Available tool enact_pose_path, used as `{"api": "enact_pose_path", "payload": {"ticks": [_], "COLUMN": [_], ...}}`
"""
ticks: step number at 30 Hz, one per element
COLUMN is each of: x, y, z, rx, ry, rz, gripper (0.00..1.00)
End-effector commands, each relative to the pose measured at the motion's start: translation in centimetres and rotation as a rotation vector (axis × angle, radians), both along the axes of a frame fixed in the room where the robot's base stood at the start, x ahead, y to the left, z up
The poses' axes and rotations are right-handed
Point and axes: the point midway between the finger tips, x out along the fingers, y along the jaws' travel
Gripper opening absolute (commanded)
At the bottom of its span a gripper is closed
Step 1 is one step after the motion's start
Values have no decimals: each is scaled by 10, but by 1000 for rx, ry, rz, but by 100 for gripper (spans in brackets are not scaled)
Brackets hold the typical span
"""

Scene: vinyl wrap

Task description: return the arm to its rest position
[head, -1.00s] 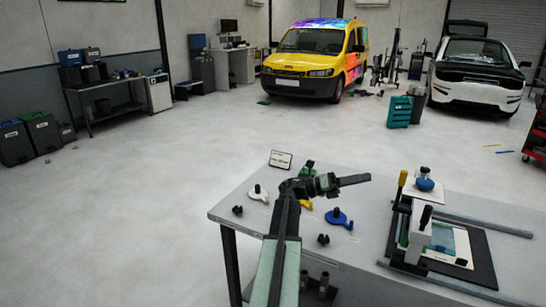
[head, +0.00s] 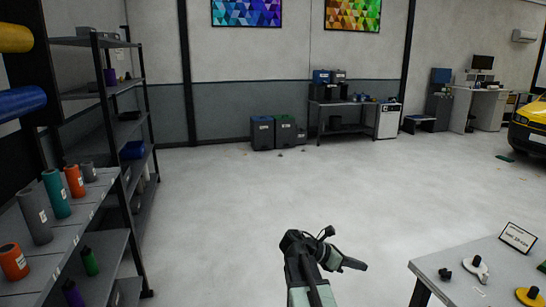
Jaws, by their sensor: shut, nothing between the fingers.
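My gripper (head: 353,264) is in the lower middle of the head view, at the end of my dark and pale green arm. Its fingers point right and look closed, with nothing visible between them. The arm is over open floor, to the left of the workbench (head: 455,268), and appears clear of it.
The workbench at lower right carries a small sign (head: 517,237), a white tool (head: 478,268) and a yellow tool (head: 530,296). A dark shelf rack (head: 120,130) with rolls stands at left. Bins (head: 273,132) stand by the back wall. The middle floor is clear.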

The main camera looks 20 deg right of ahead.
Motion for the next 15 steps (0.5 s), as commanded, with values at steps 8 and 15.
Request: {"api": "enact_pose_path", "payload": {"ticks": [8, 15], "x": [37, 17], "y": [224, 351], "z": [-95, -132], "rx": [432, 678], "ry": [-581, -956], "rz": [-193, -1016], "gripper": [0, 0]}}
